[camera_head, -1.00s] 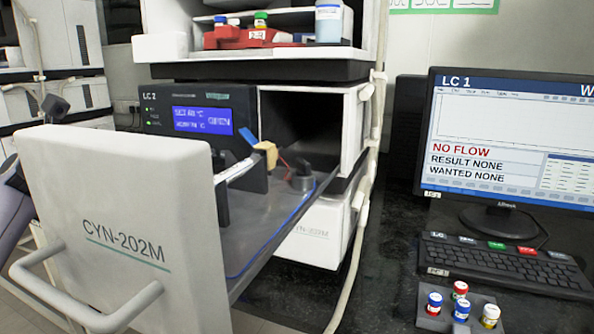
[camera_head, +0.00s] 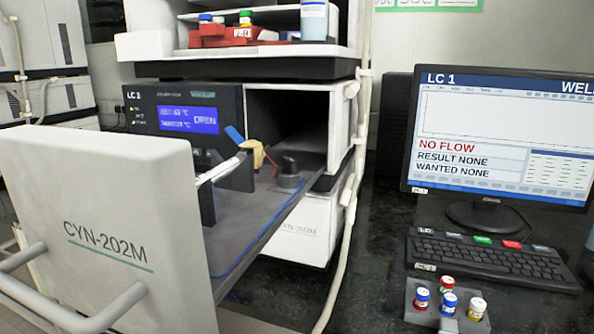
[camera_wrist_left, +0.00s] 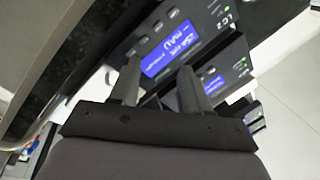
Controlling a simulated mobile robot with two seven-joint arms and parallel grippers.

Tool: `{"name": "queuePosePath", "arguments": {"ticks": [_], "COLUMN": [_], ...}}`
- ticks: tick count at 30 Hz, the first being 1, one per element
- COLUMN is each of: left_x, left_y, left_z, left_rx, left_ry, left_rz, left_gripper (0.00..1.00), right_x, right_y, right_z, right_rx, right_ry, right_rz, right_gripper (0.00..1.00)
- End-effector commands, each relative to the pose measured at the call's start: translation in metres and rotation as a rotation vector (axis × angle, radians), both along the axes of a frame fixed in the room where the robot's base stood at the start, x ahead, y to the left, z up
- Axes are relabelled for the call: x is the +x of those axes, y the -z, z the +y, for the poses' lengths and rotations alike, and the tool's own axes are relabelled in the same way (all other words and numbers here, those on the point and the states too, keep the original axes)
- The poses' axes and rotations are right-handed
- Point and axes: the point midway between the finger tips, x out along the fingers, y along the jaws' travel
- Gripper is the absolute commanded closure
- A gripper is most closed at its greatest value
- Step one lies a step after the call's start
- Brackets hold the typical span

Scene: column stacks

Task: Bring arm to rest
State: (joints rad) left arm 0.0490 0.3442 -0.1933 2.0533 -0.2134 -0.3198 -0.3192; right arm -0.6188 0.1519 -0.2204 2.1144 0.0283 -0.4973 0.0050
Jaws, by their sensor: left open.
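My left gripper (camera_wrist_left: 159,76) shows in the left wrist view, with its two dark fingers apart and nothing seen between them. Beyond the fingers are dark instrument panels with lit blue displays (camera_wrist_left: 168,55). They appear tilted in that view. The left gripper does not show in the head view. My right gripper is in neither view.
The pulled-out oven drawer, with its pale front (camera_head: 105,225) marked CYN-202M, fills the left foreground. A column (camera_head: 218,170) lies above its tray. A monitor (camera_head: 505,130), keyboard (camera_head: 490,255) and rack of capped vials (camera_head: 420,313) stand at right.

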Motion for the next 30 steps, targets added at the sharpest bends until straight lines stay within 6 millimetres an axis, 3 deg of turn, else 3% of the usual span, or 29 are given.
{"name": "queuePosePath", "arguments": {"ticks": [1,5,12,18,27,30], "left_x": [-0.010,-0.042,-0.133,-0.204,-0.290,-0.275], "left_y": [0.023,0.080,0.168,0.204,0.224,0.230], "left_z": [0.002,0.008,0.012,0.009,0.003,-0.001], "left_rx": [-0.053,-0.177,-0.373,-0.466,-0.541,-0.551], "left_ry": [-0.027,-0.109,-0.278,-0.391,-0.525,-0.482], "left_rz": [0.102,0.368,0.852,1.141,1.449,1.390], "left_gripper": [0.53,0.53,0.53,0.53,0.53,0.53], "right_x": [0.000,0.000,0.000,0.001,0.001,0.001], "right_y": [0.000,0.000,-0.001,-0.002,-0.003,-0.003], "right_z": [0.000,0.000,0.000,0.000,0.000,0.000], "right_rx": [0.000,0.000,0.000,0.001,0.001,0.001], "right_ry": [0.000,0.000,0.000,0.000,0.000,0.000], "right_rz": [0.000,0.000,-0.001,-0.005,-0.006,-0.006], "right_gripper": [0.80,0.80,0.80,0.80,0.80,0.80]}}
